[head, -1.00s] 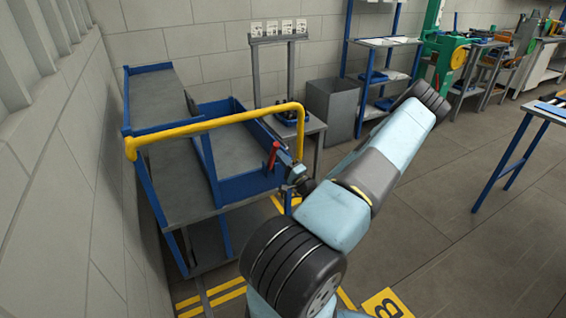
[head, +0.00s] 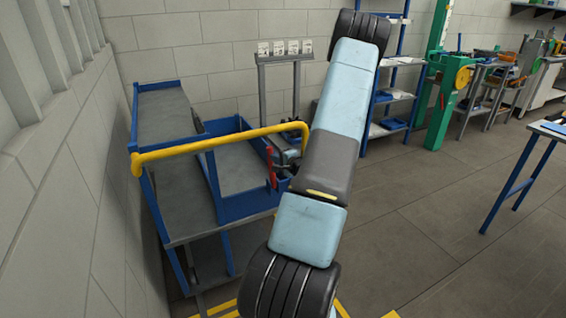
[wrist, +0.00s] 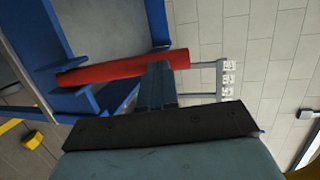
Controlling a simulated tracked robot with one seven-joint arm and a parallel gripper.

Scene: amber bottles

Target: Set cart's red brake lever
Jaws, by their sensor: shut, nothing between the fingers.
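The red brake lever (head: 271,168) stands at the right end of the blue cart (head: 180,224), below the cart's yellow push bar (head: 215,140). In the wrist view the lever (wrist: 120,69) runs across the upper middle as a long red bar. My gripper (wrist: 158,66) is shut and empty. Its fingertips overlap the right part of the lever in that view; I cannot tell whether they touch it. In the head view my gripper (head: 283,160) is small and dark, just right of the lever and partly hidden by my arm.
A grey wall (head: 60,180) runs close along the cart's left side. A grey stand with cards (head: 284,50) is behind the cart. A blue-framed shelf (head: 392,92) and a green machine (head: 440,115) stand behind to the right.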

